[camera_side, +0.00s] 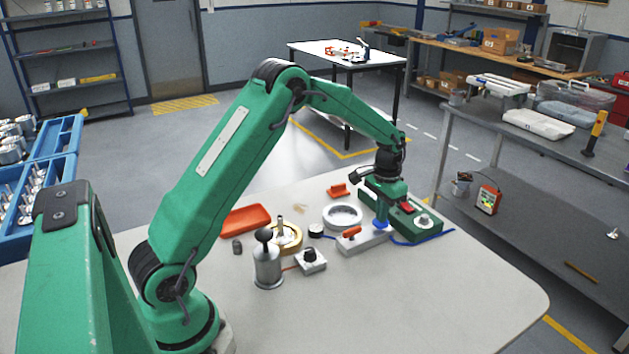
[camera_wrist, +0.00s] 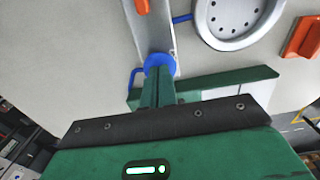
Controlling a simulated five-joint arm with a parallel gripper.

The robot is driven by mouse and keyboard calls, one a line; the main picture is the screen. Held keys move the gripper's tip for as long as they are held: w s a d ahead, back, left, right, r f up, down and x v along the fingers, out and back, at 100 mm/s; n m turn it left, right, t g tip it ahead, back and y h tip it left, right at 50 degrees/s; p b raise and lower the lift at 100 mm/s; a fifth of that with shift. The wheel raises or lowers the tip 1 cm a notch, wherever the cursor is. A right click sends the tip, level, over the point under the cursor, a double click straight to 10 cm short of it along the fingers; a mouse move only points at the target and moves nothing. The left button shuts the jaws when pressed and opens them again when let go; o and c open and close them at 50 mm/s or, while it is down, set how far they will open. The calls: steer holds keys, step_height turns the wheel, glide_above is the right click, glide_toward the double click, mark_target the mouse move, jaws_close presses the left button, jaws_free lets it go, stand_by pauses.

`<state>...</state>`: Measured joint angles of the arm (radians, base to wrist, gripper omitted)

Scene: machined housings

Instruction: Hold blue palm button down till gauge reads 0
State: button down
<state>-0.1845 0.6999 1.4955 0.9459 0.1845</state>
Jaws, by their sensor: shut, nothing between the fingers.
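The blue palm button (camera_side: 380,225) sits at the right end of a light grey block (camera_side: 360,238) that also carries an orange-red lever (camera_side: 351,233). My gripper (camera_side: 382,209) is shut and empty, pointing down right over the button. In the wrist view the shut fingers (camera_wrist: 158,72) overlap the blue button (camera_wrist: 156,60), whose rim shows around the tips. They look to be at or on its top; how far it is pressed I cannot tell.
The table's front right is clear.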

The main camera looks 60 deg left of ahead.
stand_by(0.7)
steer(key=shift+r, duration=2.7)
